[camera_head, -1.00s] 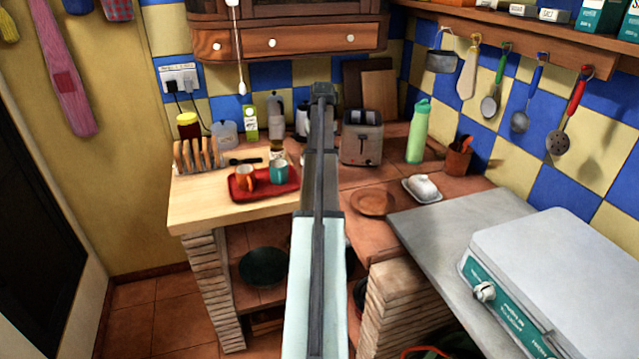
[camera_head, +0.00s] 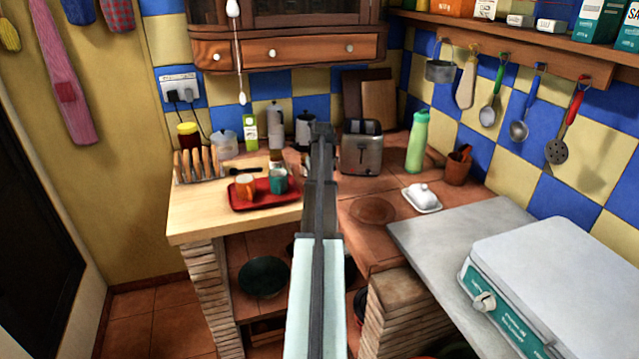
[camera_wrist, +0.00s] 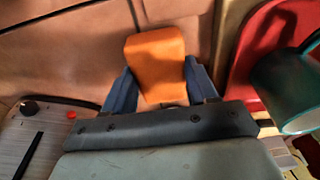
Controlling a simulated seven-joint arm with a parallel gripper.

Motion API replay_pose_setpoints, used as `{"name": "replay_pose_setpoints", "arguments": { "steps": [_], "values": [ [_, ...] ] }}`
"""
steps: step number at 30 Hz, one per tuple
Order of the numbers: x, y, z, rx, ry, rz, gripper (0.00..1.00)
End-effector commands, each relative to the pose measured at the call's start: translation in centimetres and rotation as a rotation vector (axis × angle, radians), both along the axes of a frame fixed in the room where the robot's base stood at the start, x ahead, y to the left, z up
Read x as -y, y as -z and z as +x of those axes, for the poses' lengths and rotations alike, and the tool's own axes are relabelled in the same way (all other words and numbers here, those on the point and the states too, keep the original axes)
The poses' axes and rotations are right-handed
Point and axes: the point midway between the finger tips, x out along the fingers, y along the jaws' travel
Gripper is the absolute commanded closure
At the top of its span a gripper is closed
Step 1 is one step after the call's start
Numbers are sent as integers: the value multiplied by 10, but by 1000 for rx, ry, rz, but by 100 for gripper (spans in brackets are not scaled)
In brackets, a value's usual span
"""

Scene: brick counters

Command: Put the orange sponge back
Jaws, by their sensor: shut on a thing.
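The orange sponge (camera_wrist: 156,62) is held between the two blue fingers of my gripper (camera_wrist: 159,80) in the wrist view. My gripper is shut on it, with one finger on each side. Brown tiled counter shows around the sponge, and I cannot tell whether the sponge touches it. In the head view my own arm hides both the gripper and the sponge.
A red tray (camera_head: 240,206) holds an orange mug (camera_head: 245,187) and a teal mug (camera_head: 278,181); the teal mug is close to my gripper's right in the wrist view (camera_wrist: 287,92). The toaster (camera_head: 361,155) stands right of my arm. A brown dish (camera_head: 373,210) and butter dish (camera_head: 421,198) lie farther right.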

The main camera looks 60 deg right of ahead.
Motion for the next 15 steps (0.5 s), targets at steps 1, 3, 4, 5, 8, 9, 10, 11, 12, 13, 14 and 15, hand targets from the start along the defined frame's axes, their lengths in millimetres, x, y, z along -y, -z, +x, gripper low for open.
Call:
{"name": "replay_pose_setpoints", "arguments": {
  "steps": [1,3,4,5,8,9,10,11,12,13,14,15],
  "values": [
    [0,3,0,0,0,0,71],
    [0,4,0,0,0,0,71],
    [0,3,0,0,0,0,71],
    [0,3,0,0,0,0,71],
    [0,3,0,0,0,0,71],
    [0,4,0,0,0,0,71],
    [0,4,0,0,0,0,71],
    [0,5,0,0,0,0,71],
    [0,6,0,0,0,0,71],
    [0,6,0,1,0,-1,42],
    [0,6,0,1,0,-1,39],
    [0,6,0,1,0,-1,35]
  ]
}}
